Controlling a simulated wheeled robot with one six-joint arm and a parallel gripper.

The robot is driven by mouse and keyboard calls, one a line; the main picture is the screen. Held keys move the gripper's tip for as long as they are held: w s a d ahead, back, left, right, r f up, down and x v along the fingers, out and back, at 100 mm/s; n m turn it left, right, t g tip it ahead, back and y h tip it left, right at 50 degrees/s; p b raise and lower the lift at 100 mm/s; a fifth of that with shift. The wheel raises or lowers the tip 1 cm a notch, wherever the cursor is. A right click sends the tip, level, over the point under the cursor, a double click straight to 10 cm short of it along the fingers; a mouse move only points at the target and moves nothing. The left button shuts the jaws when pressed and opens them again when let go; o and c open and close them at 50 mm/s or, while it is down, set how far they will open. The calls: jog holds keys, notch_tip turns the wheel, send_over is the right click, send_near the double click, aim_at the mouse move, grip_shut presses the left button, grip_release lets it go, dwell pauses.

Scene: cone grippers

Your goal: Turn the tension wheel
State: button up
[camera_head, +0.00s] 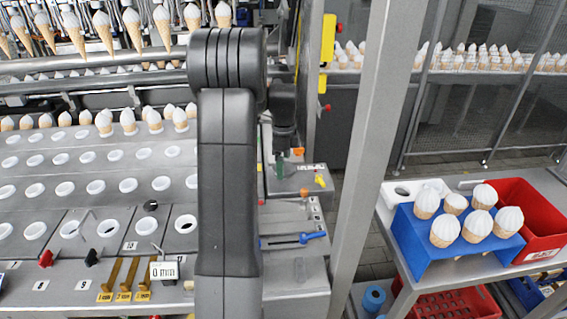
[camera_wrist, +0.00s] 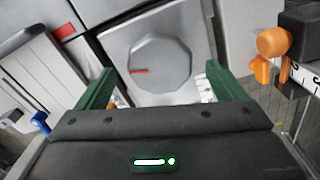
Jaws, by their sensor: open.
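The tension wheel (camera_wrist: 160,63) is a grey, many-sided knob on a flat metal plate in the upper middle of the wrist view. A short red mark lies on its left part. My gripper (camera_wrist: 159,72) is open, with one green finger on the left and one on the right of the wheel. The fingers look apart from its sides; how far they are above it I cannot tell. In the head view my gripper (camera_head: 281,163) points down over the machine's right end, and I cannot make out the wheel there.
An orange clamp-like part (camera_wrist: 272,42) by a black block and scale is right of the right finger. A blue handle (camera_head: 313,235) and a yellow handle (camera_head: 320,181) stick out at the machine's right end. A metal post (camera_head: 366,130) stands right of my arm.

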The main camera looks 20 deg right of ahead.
jog(key=shift+f, duration=0.7)
jog(key=c, duration=1)
